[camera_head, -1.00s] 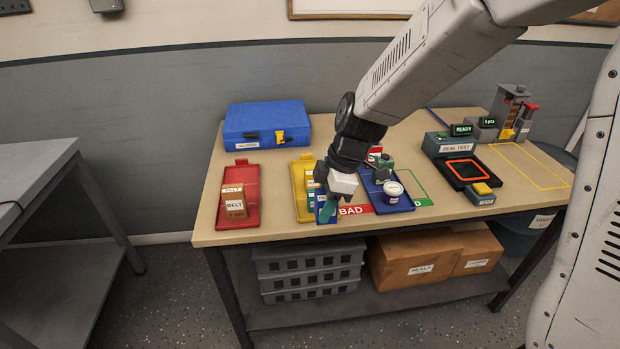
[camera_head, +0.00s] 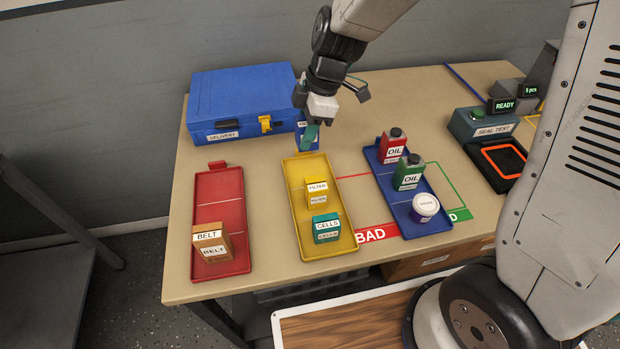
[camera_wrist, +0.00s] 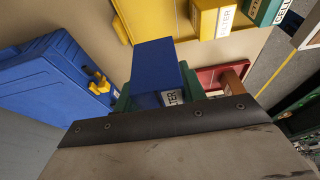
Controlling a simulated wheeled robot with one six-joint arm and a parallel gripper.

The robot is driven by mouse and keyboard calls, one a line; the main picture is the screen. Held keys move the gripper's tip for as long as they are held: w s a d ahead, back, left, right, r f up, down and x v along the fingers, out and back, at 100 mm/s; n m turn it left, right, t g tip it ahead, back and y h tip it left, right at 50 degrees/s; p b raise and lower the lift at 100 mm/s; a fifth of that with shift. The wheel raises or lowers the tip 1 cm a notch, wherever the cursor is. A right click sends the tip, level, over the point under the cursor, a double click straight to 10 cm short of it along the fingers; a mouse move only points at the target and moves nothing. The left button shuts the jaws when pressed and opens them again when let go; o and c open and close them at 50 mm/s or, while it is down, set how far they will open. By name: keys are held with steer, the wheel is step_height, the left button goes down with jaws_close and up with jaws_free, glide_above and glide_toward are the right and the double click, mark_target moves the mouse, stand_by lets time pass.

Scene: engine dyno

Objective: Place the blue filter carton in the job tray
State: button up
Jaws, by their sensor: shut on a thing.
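The blue filter carton (camera_head: 314,143) is held in my gripper (camera_head: 309,133), near the far end of the yellow tray (camera_head: 291,205). In the wrist view the carton (camera_wrist: 156,66) sits between the green fingers, with part of its white label showing. I cannot tell whether its base touches anything. The yellow tray also holds a yellow filter carton (camera_head: 317,190) and a green cells carton (camera_head: 326,229). No tray in view is marked as the job tray, so I cannot tell which it is.
A red tray (camera_head: 220,190) with a belt carton (camera_head: 213,243) lies left. A blue tray (camera_head: 428,224) with two oil bottles and a white-lidded tub lies right. The blue delivery case (camera_head: 240,100) stands behind. The seal tester (camera_head: 482,125) is far right. A white-rimmed wooden surface (camera_head: 340,325) is below.

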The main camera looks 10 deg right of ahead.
steer(key=f, duration=0.6)
steer(key=shift+w, duration=0.35)
steer(key=shift+s+f, duration=0.1)
steer(key=shift+f, duration=1.9)
steer(key=shift+f, duration=0.1)
steer(key=o, duration=1.1)
steer(key=v, duration=1.2)
